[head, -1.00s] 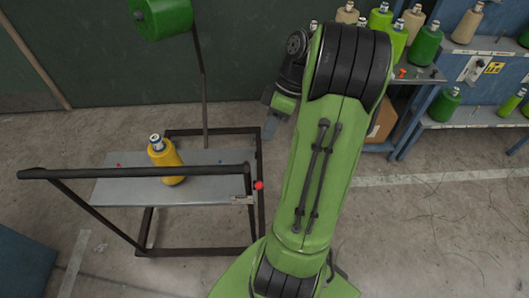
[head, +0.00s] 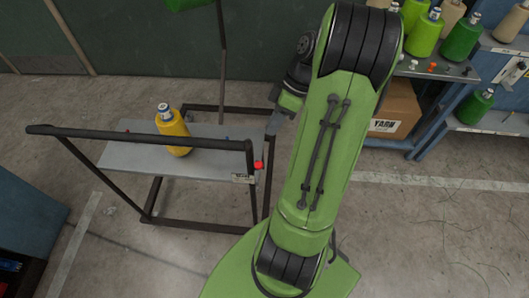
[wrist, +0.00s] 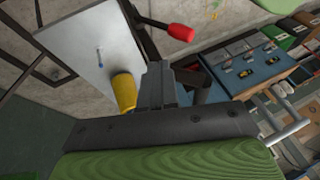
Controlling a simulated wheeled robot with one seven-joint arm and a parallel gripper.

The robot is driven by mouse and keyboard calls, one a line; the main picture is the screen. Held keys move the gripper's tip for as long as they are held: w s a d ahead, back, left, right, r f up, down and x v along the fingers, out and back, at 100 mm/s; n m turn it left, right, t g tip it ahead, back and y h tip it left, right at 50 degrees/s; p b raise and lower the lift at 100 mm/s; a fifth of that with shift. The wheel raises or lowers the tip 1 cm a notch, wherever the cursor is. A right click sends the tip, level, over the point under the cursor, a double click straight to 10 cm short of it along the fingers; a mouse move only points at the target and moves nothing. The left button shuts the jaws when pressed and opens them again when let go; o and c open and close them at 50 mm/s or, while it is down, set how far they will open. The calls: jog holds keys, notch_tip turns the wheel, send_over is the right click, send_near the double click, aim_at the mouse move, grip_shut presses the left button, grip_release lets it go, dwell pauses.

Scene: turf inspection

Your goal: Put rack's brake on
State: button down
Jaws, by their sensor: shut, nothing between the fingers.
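The rack (head: 140,130) is a dark tube frame with a grey shelf, standing on the floor at left in the head view. Its red brake knob (head: 258,165) is on the right side near a small label. In the wrist view the red knob (wrist: 181,32) sits on a short dark lever, beyond my fingertips and a little to the right. My gripper (head: 273,122) is at the rack's right side, above and behind the knob in the head view. In the wrist view my gripper (wrist: 158,70) is shut and empty, apart from the knob. My arm hides part of the floor.
A yellow yarn cone (head: 173,130) stands on the rack's shelf. Blue shelving (head: 440,120) with several cones and a cardboard box (head: 392,108) stands at right. A green cone (head: 190,4) shows at the top edge. Floor in front of the rack is clear.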

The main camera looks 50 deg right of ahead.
aim_at(259, 165)
jog(key=s+a+f+b, duration=0.1)
jog(key=a+f, duration=0.3)
jog(key=f, duration=0.1)
jog(key=shift+a+f+b, duration=0.3)
jog(key=shift+b, duration=0.05)
jog(key=shift+d, duration=0.1)
